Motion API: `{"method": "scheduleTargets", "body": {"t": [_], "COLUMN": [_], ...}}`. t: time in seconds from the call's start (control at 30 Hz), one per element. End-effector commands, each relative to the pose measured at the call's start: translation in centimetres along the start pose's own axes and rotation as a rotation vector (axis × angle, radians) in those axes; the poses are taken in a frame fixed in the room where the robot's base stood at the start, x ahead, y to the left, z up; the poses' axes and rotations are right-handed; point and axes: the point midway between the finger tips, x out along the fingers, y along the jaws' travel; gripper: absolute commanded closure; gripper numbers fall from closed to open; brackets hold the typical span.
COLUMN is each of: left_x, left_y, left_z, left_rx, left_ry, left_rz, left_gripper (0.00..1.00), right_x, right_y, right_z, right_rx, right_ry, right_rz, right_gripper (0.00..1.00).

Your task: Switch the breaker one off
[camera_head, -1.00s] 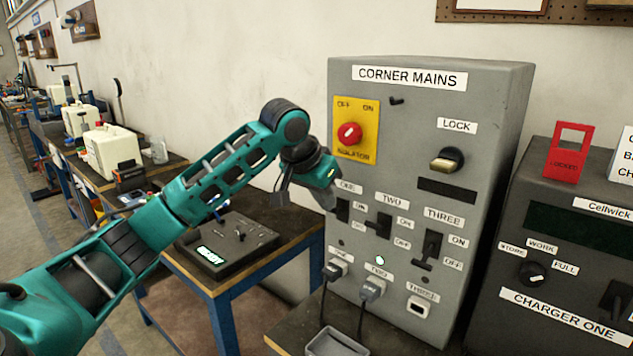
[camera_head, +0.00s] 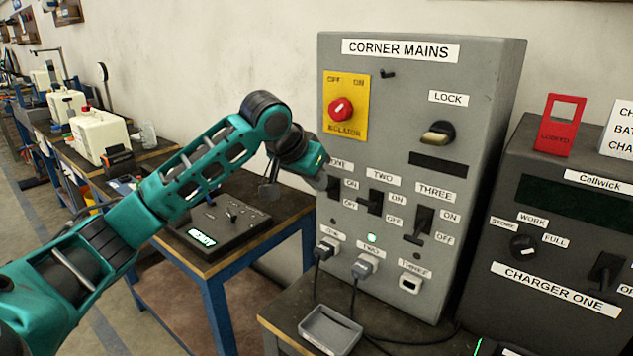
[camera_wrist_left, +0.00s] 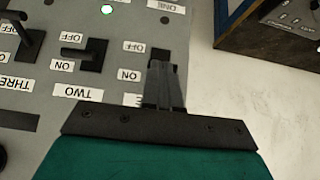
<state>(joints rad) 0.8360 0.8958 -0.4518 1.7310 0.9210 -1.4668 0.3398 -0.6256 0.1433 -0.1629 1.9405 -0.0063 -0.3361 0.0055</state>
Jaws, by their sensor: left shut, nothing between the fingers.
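The grey CORNER MAINS panel (camera_head: 490,120) stands on the bench, with breaker switches labelled ONE, TWO and THREE. Breaker one (camera_head: 334,187) is a black switch at the panel's left edge, partly hidden by my gripper. My left gripper (camera_head: 322,182) is shut and empty, with its tips at or very near breaker one; I cannot tell if they touch. In the left wrist view the closed fingers (camera_wrist_left: 164,88) overlap the switch plate of breaker one (camera_wrist_left: 160,56), and its lever is hidden. Breaker two (camera_head: 373,203) and breaker three (camera_head: 420,225) show to the right. My right gripper is not in view.
A red isolator knob (camera_head: 340,110) on a yellow plate and a LOCK key knob (camera_head: 438,132) sit above the breakers. Plugs (camera_head: 364,266) with cables hang below. A grey tray (camera_head: 330,332) lies in front. The CHARGER ONE box (camera_head: 550,255) stands at right.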

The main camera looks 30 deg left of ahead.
Motion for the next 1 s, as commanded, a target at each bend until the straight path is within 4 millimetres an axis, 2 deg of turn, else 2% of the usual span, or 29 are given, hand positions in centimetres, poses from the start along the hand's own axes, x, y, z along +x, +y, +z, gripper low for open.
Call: {"method": "scheduleTargets", "body": {"t": [0.47, 0.67, 0.9, 1.0], "left_x": [0.3, 0.4, 1.0, 1.6], "left_y": [-0.1, -0.1, 0.0, 0.0], "left_z": [0.8, 1.0, 1.9, 2.8], "left_rx": [0.000, -0.001, 0.000, 0.002], "left_ry": [0.142, 0.141, 0.142, 0.213], "left_rz": [-0.002, -0.001, 0.000, 0.000], "left_gripper": [1.00, 1.00, 1.00, 1.00], "right_x": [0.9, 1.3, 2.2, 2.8], "right_y": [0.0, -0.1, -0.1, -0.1], "right_z": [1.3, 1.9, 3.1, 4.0], "right_rx": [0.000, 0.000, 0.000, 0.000], "right_ry": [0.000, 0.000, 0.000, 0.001], "right_rz": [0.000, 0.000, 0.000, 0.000], "right_gripper": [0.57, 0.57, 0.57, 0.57]}}
